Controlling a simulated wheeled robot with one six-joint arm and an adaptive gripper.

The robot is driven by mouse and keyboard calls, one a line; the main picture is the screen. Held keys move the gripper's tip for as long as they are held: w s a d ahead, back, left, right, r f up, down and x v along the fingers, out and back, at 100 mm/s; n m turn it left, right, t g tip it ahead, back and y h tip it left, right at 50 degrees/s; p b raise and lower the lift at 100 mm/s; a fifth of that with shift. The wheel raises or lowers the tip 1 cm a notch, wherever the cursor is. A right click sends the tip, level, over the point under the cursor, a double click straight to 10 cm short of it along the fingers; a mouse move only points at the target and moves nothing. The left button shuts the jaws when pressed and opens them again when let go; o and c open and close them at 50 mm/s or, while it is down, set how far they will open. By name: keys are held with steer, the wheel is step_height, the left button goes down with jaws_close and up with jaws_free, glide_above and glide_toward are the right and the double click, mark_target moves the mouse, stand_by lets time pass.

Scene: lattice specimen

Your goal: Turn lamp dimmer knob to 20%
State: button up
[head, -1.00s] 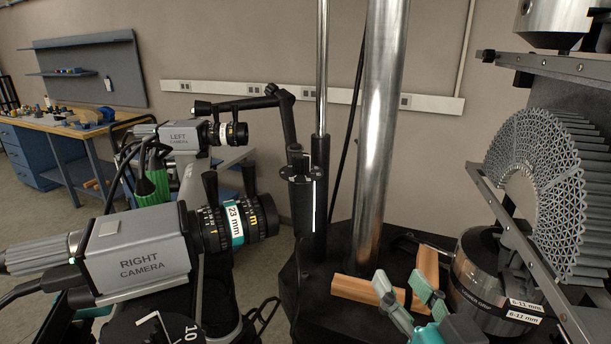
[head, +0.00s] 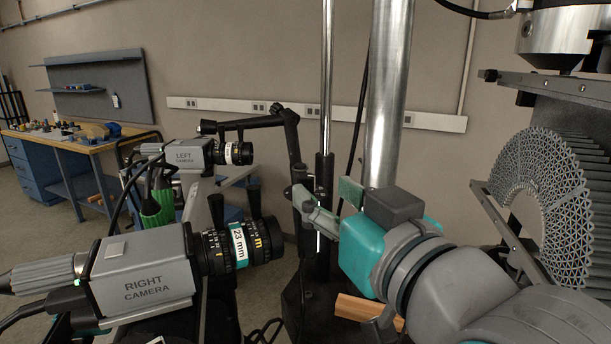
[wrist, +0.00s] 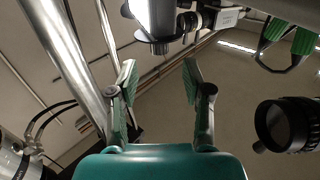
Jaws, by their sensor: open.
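The lamp, with a bright white face (head: 317,243), stands on a black arm near the middle of the head view, partly hidden behind my gripper. In the wrist view the lamp's lit face (wrist: 155,14) is at the top, with the knob (wrist: 159,47) under a dark disc. My gripper (head: 322,192) is open and empty. In the wrist view its fingertips (wrist: 160,78) point toward the knob, which lies beyond them, apart from both fingers. The knob's markings are too small to read.
The right camera (head: 145,283) and left camera (head: 187,157) stand left of the lamp. A steel column (head: 388,90) rises behind my gripper. The lattice specimen (head: 545,185) is at the right. A wooden block (head: 352,308) lies low, below my wrist.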

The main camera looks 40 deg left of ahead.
mark_target(310, 180)
steer(key=x, duration=0.6)
steer(key=shift+w+a, duration=0.2)
steer(key=shift+a, duration=0.05)
jaws_close()
